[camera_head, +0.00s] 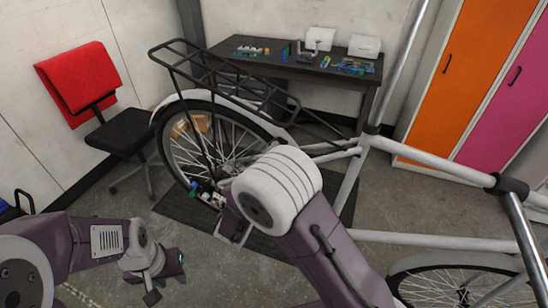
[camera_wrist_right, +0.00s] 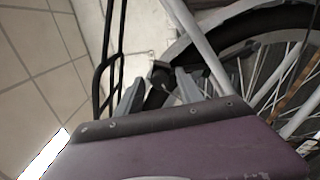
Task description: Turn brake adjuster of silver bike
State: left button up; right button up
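The silver bike (camera_head: 360,160) stands across the head view, its rear wheel (camera_head: 172,160) left of centre. My right arm reaches across to that wheel, and its wrist hides most of its gripper. In the right wrist view my right gripper (camera_wrist_right: 158,95) has its two grey fingers apart. A small dark cylindrical part (camera_wrist_right: 160,82), perhaps the brake adjuster, lies between or just behind them; I cannot tell whether they touch it. My left gripper (camera_head: 166,278) is low at the left, away from the bike, with its fingers apart and empty.
A black rack (camera_head: 225,75) sits above the rear wheel. Behind it are a dark workbench (camera_head: 290,68) with small items and a red-backed chair (camera_head: 78,80). Orange (camera_head: 485,70) and magenta lockers stand at right. Grey floor is open at lower left.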

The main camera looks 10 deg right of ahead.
jog(key=b+v, duration=0.2)
jog(key=v, duration=0.7)
